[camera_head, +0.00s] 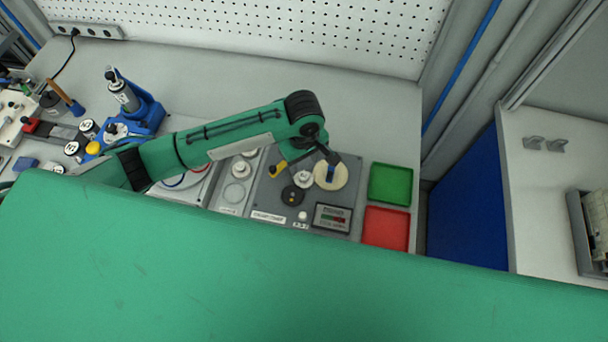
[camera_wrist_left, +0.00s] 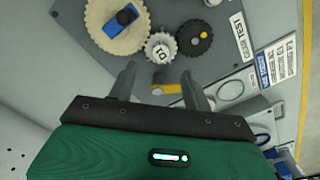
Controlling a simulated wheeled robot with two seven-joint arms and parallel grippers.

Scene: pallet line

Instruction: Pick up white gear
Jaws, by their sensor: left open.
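The white gear (camera_head: 303,179) sits on a grey test panel (camera_head: 262,195). In the left wrist view the white gear (camera_wrist_left: 160,48) has a dark mark on its hub. It lies between a large cream gear (camera_head: 341,180) with a blue part on it and a black gear (camera_head: 292,194). In the wrist view these are the cream gear (camera_wrist_left: 100,30) and the black gear (camera_wrist_left: 190,44). My left gripper (camera_wrist_left: 160,74) is open and empty, with its fingertips short of the white gear in the picture. My right gripper is not in view.
A green tray (camera_head: 390,184) and a red tray (camera_head: 386,228) lie right of the panel. A small display (camera_head: 332,217) is at the panel's front. A yellow-ended part (camera_wrist_left: 165,89) shows between my fingers. A blue fixture (camera_head: 148,113) stands at the left.

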